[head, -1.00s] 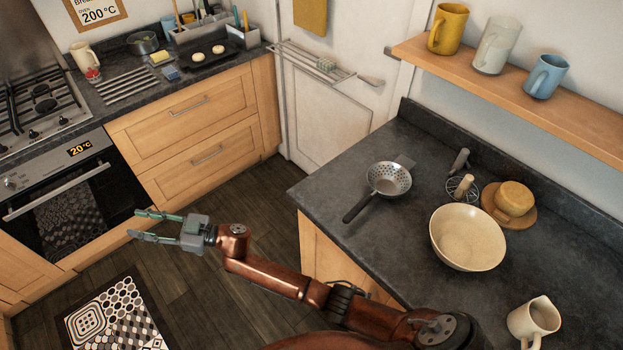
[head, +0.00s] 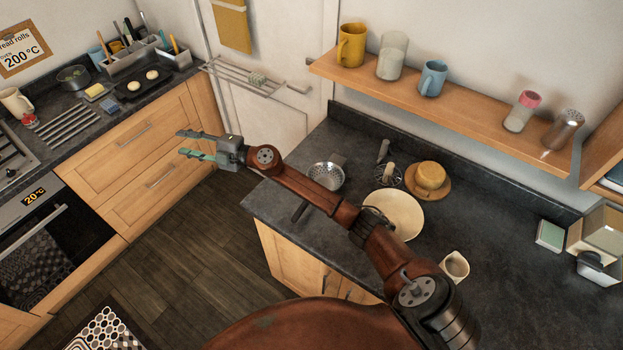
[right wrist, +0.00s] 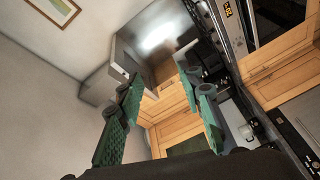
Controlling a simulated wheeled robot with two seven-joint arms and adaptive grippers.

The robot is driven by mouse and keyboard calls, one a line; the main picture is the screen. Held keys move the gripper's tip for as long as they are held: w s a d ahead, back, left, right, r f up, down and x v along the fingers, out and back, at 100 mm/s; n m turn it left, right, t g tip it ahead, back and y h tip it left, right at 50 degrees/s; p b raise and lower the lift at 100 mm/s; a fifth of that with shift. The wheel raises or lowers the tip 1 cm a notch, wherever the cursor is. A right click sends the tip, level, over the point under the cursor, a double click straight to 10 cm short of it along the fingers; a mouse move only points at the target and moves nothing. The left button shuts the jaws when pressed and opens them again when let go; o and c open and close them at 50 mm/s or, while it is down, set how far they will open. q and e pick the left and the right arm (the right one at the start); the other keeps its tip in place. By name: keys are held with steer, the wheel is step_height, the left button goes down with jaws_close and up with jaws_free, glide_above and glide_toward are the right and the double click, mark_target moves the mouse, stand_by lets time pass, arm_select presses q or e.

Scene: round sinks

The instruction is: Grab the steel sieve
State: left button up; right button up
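The steel sieve (head: 329,175) lies on the dark counter in the head view, near the counter's left end. My right forearm crosses in front of it and hides part of it; its dark handle shows below the arm. My right gripper (head: 180,144) is open and empty, out to the left of the sieve, with the floor and wooden drawers behind it. In the right wrist view the green fingers (right wrist: 160,82) are spread apart with nothing between them, and the sieve is not seen there. My left gripper is not in view.
A wooden shelf (head: 460,105) with mugs hangs above. The counter's front right is clear.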

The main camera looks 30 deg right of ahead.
steer(key=s+d+f+g+h+p, duration=0.35)
steer(key=s+d+f, duration=0.45)
steer(key=s+d, duration=0.65)
steer(key=s+d+f+g+h+p, duration=0.2)
steer(key=s+d+f+h, duration=0.45)
steer(key=s+d, duration=0.8)
steer(key=shift+n+t+y, duration=0.25)
steer(key=shift+n+y, duration=0.15)
steer(key=shift+y, duration=0.3)
steer(key=x, duration=0.5)
steer(key=s+f+x, duration=0.1)
steer(key=x, duration=0.2)
steer(key=shift+w+d+f, duration=0.1)
steer(key=shift+w+f, duration=0.05)
steer(key=shift+w, duration=0.05)
steer(key=shift+s, duration=0.1)
jaws_close()
